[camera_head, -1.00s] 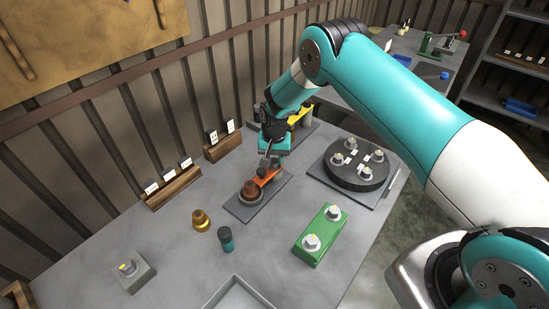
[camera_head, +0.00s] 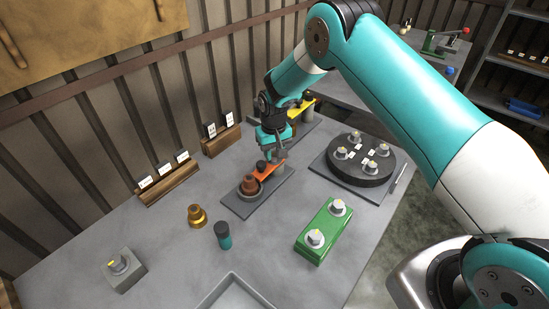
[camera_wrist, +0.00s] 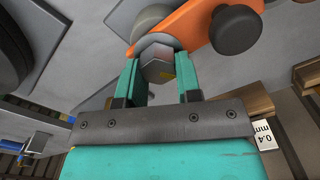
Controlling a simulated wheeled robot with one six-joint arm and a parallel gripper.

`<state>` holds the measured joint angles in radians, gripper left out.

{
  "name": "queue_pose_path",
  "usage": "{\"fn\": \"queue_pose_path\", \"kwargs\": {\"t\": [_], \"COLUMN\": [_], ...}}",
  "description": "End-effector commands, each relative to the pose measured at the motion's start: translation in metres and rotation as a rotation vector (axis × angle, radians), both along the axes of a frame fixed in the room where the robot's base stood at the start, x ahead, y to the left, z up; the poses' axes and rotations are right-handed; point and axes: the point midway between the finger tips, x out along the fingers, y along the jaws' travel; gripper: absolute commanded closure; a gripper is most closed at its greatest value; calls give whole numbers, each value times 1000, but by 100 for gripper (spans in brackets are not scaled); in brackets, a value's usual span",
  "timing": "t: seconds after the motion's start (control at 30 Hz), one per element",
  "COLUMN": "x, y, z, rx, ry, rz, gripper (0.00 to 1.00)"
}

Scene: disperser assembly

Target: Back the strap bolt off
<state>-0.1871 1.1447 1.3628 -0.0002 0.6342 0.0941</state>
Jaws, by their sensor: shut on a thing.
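An orange strap (camera_head: 270,172) lies over a brown, round-topped part (camera_head: 249,184) on a flat grey plate (camera_head: 238,207). The strap bolt (camera_wrist: 157,68), a grey hex head with a yellow mark, sits at one end of the strap, which also shows in the wrist view (camera_wrist: 196,22). My gripper (camera_wrist: 157,72) is shut on this head, one teal finger on each side. A dark round knob (camera_wrist: 237,29) stands on the strap beside the bolt. In the head view my gripper (camera_head: 281,158) points down at the strap's far end and hides the bolt.
A green block (camera_head: 325,232) with two bolts and a dark round plate (camera_head: 358,163) with several bolts stand to the right. A brass part (camera_head: 197,216), a teal-and-black cylinder (camera_head: 222,236) and a grey block (camera_head: 123,270) stand nearer. Card racks (camera_head: 168,185) line the wall.

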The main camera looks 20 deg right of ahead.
Motion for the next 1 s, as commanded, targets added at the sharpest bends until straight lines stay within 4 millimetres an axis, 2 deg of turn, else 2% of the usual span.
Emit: {"fn": "queue_pose_path", "kwargs": {"t": [0.07,0.6,1.0], "x": [0,-1,-2], "y": [1,4,5], "z": [-4,-2,0], "rx": [0,0,-1], "ry": [0,-1,-1], "rz": [71,566,792], "gripper": [92,92,92]}}
